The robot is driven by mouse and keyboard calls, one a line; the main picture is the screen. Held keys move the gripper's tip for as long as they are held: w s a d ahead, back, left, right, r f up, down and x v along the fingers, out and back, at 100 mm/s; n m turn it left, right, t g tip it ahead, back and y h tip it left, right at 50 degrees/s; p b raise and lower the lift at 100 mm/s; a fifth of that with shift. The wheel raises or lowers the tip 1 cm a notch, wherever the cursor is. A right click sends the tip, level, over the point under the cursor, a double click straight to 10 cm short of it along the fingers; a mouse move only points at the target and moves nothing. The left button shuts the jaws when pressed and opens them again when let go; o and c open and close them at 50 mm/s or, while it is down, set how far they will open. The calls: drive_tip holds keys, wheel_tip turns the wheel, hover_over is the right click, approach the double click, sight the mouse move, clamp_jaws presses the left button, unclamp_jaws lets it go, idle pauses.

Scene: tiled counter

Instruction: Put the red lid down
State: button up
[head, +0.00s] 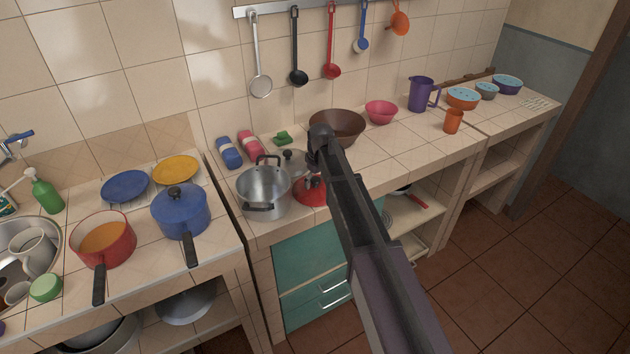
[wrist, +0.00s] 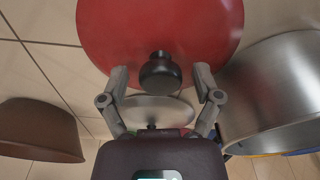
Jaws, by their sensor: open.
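The red lid (head: 312,193) lies on the tiled counter, just right of the steel pot (head: 263,192); my arm partly covers it. In the wrist view the red lid (wrist: 205,30) fills the top, with its black knob (wrist: 158,74) facing the camera. My gripper (wrist: 160,76) is open, with one finger on each side of the knob and a gap on both sides. The lid's far edge is cut off in the wrist view.
The steel pot also shows close on the right in the wrist view (wrist: 270,95). A grey lid (head: 290,161) lies behind the red lid. A brown bowl (head: 338,124) stands behind my arm. The counter is clearer towards the right.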

sight(319, 181)
drive_tip(key=shift+r, duration=0.2)
wheel_tip(319, 181, up, 12)
drive_tip(key=s+d+p, duration=0.1)
drive_tip(key=p, duration=1.1)
drive_tip(key=shift+f, duration=0.1)
idle(0.8)
drive_tip(key=s+d+m+g+h, duration=0.1)
drive_tip(key=s+d+m, duration=0.8)
drive_tip(key=s+d, duration=1.3)
drive_tip(key=s, duration=0.3)
drive_tip(key=shift+d+f, duration=0.1)
drive_tip(key=shift+f, duration=0.1)
drive_tip(key=shift+f+b, duration=0.75)
drive_tip(key=shift+b, duration=0.05)
